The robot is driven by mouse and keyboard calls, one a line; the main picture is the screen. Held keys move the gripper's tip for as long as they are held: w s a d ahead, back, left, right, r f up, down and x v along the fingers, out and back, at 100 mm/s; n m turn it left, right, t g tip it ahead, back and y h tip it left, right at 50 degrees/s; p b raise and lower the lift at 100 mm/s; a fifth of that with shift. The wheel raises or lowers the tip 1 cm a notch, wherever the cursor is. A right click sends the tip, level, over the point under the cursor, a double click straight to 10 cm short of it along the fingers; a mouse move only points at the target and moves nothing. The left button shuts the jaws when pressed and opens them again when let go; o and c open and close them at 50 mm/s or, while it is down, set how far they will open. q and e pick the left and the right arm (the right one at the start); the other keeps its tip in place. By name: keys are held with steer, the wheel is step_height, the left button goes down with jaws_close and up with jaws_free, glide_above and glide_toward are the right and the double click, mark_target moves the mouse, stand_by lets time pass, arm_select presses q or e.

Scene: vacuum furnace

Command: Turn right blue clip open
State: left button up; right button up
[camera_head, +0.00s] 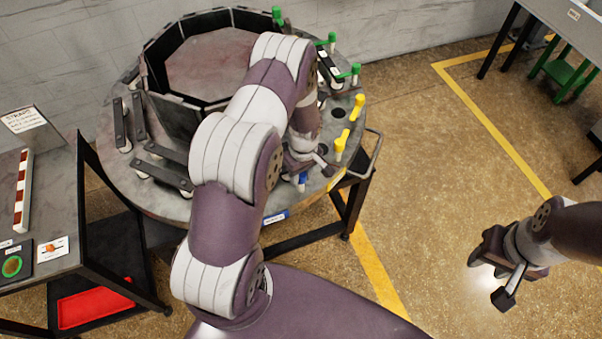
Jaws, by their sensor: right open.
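The round grey furnace table (160,205) stands at the upper left with an octagonal ring of dark panels on it. A blue clip (302,181) shows in small part at the table's front right edge, mostly hidden by my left arm and gripper. My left gripper (308,163) is low over that edge, right at the blue clip. I cannot tell whether it touches the clip or how its fingers stand. Any other blue clip is hidden behind my arm. My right gripper (507,278) is open and empty above the floor at the right, far from the table.
A side table (65,195) stands at the left. Open floor (440,170) lies to the right.

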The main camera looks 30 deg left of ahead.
arm_select(q)
jaws_close()
steer(key=shift+n, duration=0.3)
steer(key=shift+n+b, duration=0.3)
steer(key=shift+b, duration=0.05)
steer(key=shift+w+n+b, duration=0.1)
steer(key=shift+n+b, duration=0.4)
steer(key=shift+n, duration=0.7)
steer(key=n, duration=0.4)
steer(key=shift+r+n+b, duration=0.1)
steer(key=shift+n+b, duration=0.2)
steer(key=shift+b, duration=0.1)
steer(key=n, duration=0.4)
steer(key=shift+r+h, duration=0.1)
steer(key=shift+h, duration=0.2)
steer(key=n+p, duration=0.1)
steer(key=n, duration=0.4)
steer(key=shift+w+a+n, duration=0.1)
steer(key=shift+n, duration=0.2)
